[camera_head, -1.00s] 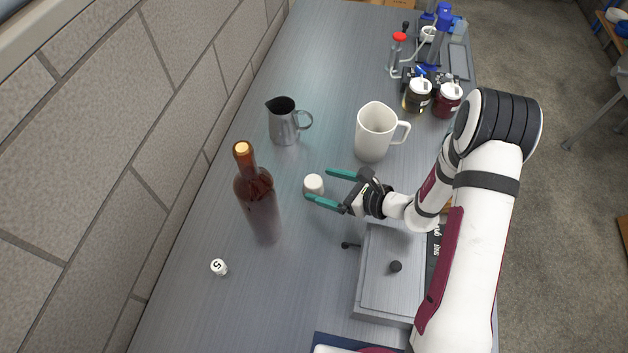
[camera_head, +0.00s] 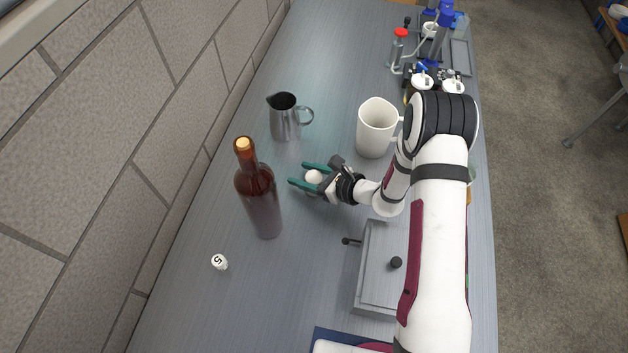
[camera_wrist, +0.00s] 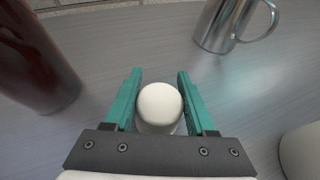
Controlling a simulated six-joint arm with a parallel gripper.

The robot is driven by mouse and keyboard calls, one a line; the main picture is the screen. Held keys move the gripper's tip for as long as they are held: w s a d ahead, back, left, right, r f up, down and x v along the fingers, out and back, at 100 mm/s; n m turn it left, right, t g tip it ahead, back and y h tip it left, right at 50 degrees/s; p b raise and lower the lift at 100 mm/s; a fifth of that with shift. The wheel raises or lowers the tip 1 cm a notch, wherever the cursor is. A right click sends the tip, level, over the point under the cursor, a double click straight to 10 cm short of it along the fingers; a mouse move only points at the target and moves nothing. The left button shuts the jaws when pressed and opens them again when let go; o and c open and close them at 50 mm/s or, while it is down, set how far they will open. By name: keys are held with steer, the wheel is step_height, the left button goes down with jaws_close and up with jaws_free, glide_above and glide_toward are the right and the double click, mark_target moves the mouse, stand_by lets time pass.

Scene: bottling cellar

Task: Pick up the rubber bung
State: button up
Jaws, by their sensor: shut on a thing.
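The rubber bung (camera_head: 314,177) is a small off-white stopper in the middle of the table. My gripper (camera_head: 301,174) has its two green fingers on either side of it and is shut on it. In the wrist view the bung (camera_wrist: 160,104) sits upright between the green fingers (camera_wrist: 158,95), close to the gripper's dark palm plate. Its lower part is mostly hidden, and I cannot tell whether it still touches the table.
A dark wine bottle (camera_head: 260,195) stands left of my gripper. A steel jug (camera_head: 285,122) and a white mug (camera_head: 374,131) stand behind it. A white piece marked 5 (camera_head: 220,262) lies front left. A grey box-like device (camera_head: 375,283) stands in front.

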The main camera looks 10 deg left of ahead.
jaws_close()
